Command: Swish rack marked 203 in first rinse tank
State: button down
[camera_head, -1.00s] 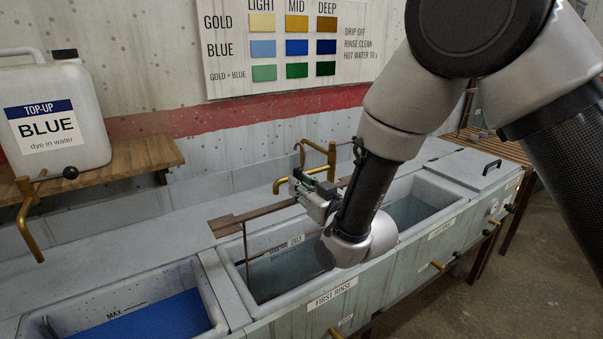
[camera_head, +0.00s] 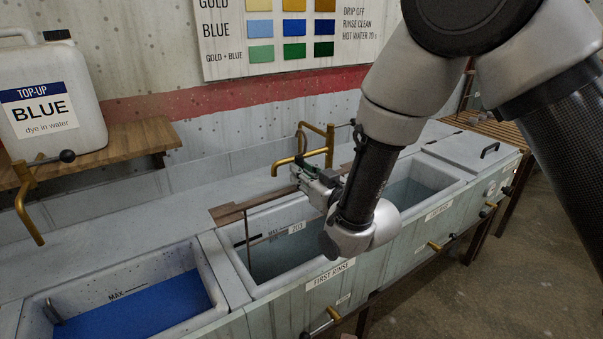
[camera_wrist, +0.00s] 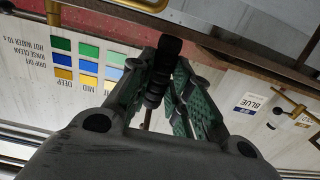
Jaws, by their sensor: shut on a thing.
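The rack marked 203 (camera_head: 229,213) has a brown top bar over the first rinse tank (camera_head: 237,274). My gripper (camera_head: 319,187) is shut on the rack, above the tank's back half. In the wrist view, a dark round grip (camera_wrist: 160,72) sits between my green-padded fingers. The rack's lower part is hidden by the tank wall and my arm. I cannot tell whether the bar touches the rim.
A brass tap (camera_head: 318,150) stands close behind my gripper. A tank of blue dye (camera_head: 150,312) is to the left. Another rinse tank (camera_head: 428,185) and a lidded tank (camera_head: 478,158) are to the right. A blue top-up jug (camera_head: 55,95) stands on a wooden shelf (camera_head: 135,140).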

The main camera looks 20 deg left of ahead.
jog(key=shift+w+a, duration=0.15)
jog(key=x, duration=0.3)
jog(key=shift+r, duration=0.1)
dwell(0.5)
dwell(2.4)
jog(key=r, duration=0.6)
jog(key=d+r, duration=0.1)
jog(key=r, duration=0.5)
jog(key=s+r, duration=0.1)
jog(key=r, duration=0.5)
jog(key=shift+s+d, duration=0.1)
jog(key=shift+d, duration=0.1)
dwell(0.3)
